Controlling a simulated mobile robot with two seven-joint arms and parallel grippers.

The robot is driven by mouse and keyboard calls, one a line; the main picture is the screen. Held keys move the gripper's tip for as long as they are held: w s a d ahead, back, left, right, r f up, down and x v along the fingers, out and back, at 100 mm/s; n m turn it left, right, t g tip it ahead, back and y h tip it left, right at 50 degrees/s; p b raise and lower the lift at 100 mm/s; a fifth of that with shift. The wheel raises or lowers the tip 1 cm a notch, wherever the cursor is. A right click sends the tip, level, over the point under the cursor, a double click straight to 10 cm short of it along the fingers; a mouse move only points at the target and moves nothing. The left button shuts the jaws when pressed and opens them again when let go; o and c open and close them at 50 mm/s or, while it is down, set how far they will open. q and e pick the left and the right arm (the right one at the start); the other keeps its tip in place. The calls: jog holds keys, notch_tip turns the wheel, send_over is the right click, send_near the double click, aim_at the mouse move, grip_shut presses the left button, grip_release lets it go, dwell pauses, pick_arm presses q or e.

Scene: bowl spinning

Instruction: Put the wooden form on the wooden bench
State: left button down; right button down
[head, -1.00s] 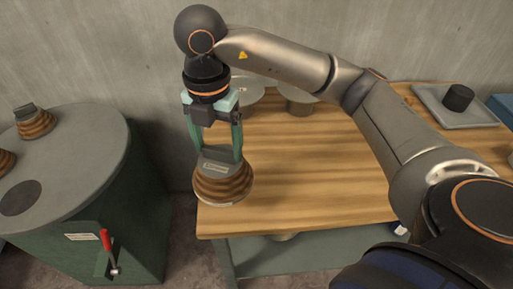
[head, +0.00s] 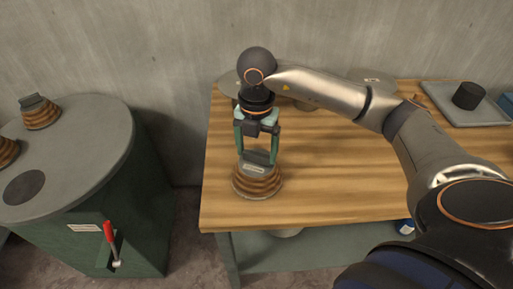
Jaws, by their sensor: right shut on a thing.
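The wooden form (head: 257,184) is a ribbed brown wooden piece with a grey block on top. My right gripper (head: 258,157) is shut on the grey block of this form, with its fingers pointing down. The form is upright over the left front part of the wooden bench (head: 340,180). It looks at or very near the bench top; I cannot tell whether it touches. My left gripper is not in view.
A round grey-topped green cabinet (head: 100,165) with a red-handled lever (head: 109,233) stands at the left. Another wooden form (head: 40,113) sits on it. A grey tray (head: 455,112) with a black cylinder (head: 468,95) is at the bench's back right. The bench's middle is clear.

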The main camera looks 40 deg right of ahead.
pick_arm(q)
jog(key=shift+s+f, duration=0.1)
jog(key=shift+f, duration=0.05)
pick_arm(e)
jog(key=shift+f, duration=0.15)
grip_release()
jog(key=shift+r, duration=0.5)
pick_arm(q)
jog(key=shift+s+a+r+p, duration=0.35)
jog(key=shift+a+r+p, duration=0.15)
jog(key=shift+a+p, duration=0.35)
pick_arm(e)
notch_tip(320, 180, up, 11)
jog(key=shift+r, duration=0.2)
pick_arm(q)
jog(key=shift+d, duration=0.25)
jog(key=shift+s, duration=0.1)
